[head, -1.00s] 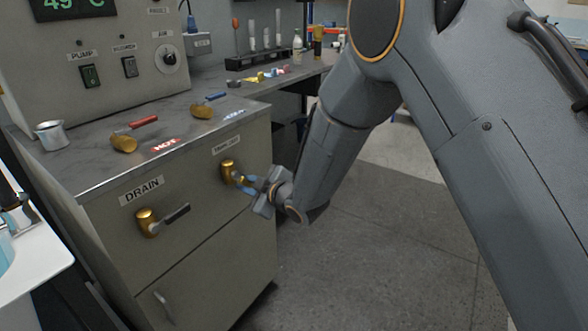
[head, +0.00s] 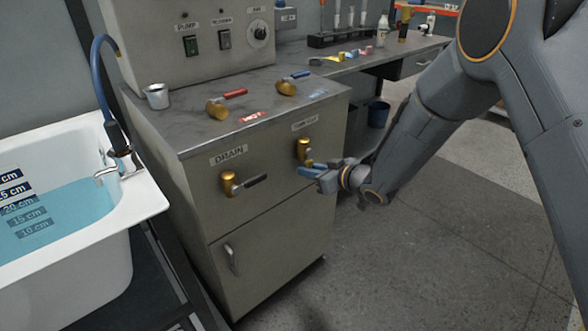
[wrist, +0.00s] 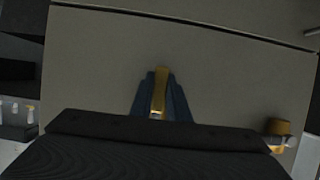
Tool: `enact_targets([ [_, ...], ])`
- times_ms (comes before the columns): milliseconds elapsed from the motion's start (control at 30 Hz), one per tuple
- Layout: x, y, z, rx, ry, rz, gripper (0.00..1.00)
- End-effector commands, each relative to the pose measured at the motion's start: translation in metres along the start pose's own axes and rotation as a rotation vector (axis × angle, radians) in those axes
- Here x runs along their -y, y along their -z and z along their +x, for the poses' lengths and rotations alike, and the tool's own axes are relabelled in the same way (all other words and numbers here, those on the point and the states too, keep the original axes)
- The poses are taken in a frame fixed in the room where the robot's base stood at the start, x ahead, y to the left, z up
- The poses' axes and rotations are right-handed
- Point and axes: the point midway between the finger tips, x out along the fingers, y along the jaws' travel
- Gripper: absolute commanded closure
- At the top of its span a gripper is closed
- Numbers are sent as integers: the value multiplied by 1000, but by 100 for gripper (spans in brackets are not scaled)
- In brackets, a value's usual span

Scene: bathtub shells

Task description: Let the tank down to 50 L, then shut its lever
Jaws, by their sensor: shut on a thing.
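The brass valve (head: 304,148) on the cabinet front sits under a small label (head: 305,126) too blurred to read surely. My gripper (head: 312,171) is at this valve, with its blue fingers shut on the lever. In the wrist view the brass-yellow lever (wrist: 160,90) stands between the two fingers. Its handle is mostly hidden by my gripper. To the left, the brass drain valve (head: 229,183) has a dark handle pointing right, under a DRAIN label. It also shows in the wrist view (wrist: 280,128). No litre reading is visible.
A white bathtub (head: 148,197) at the left holds blue water (head: 70,205), its surface just above the 20 cm mark. Red-handled (head: 218,108) and blue-handled (head: 287,87) valves and a metal cup (head: 157,97) are on the cabinet top. Floor at right is clear.

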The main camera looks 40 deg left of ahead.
Motion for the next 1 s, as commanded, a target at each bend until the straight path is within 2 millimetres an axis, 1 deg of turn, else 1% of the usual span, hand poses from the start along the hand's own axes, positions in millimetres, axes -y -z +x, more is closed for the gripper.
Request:
enact_targets([
  [200,-8,-1,-6,-3,-2,26,100],
  [533,-9,-1,-6,-4,-3,29,100],
  [567,-9,-1,-6,-4,-3,29,81],
  [600,-9,-1,-6,-4,-3,29,74],
  [667,-9,-2,-6,-3,-4,29,66],
  [1000,-11,-2,-10,-2,-7,29,66],
])
